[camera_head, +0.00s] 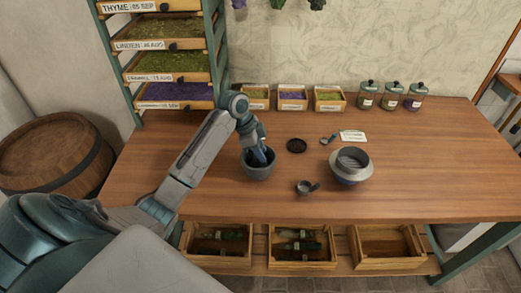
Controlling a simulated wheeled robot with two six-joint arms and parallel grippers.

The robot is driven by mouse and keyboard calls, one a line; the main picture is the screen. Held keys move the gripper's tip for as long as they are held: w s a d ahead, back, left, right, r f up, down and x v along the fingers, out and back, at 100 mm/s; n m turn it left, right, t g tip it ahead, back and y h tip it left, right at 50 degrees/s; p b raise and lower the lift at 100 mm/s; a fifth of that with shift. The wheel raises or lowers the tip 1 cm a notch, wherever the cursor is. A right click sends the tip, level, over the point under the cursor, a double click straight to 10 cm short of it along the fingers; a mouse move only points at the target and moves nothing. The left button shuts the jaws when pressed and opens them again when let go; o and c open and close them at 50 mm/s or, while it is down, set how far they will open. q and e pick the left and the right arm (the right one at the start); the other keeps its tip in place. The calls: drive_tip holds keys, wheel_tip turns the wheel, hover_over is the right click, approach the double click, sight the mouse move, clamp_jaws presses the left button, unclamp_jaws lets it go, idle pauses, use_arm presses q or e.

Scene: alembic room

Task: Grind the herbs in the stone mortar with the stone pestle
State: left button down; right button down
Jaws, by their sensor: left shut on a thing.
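The grey stone mortar (259,172) stands upright on the wooden table, left of the middle. My left gripper (261,156) points down into the mortar's mouth. It is shut on the stone pestle, which is mostly hidden by the gripper and the mortar wall. The herbs inside the mortar cannot be made out. My right gripper is not in view.
On the wooden table (430,165) are a sieve bowl (350,165), a small dark cup (306,187), a dark disc (297,145) and a small scoop (327,141). Herb boxes (292,99) and lidded jars (390,95) line the back. The table's right side is clear.

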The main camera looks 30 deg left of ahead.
use_arm(q)
drive_tip(key=shift+f, duration=0.2)
drive_tip(key=c, duration=1)
unclamp_jaws()
drive_tip(key=shift+c, duration=0.2)
drive_tip(key=b+v, duration=0.2)
drive_tip(key=v, duration=0.9)
drive_tip(key=shift+f, duration=0.1)
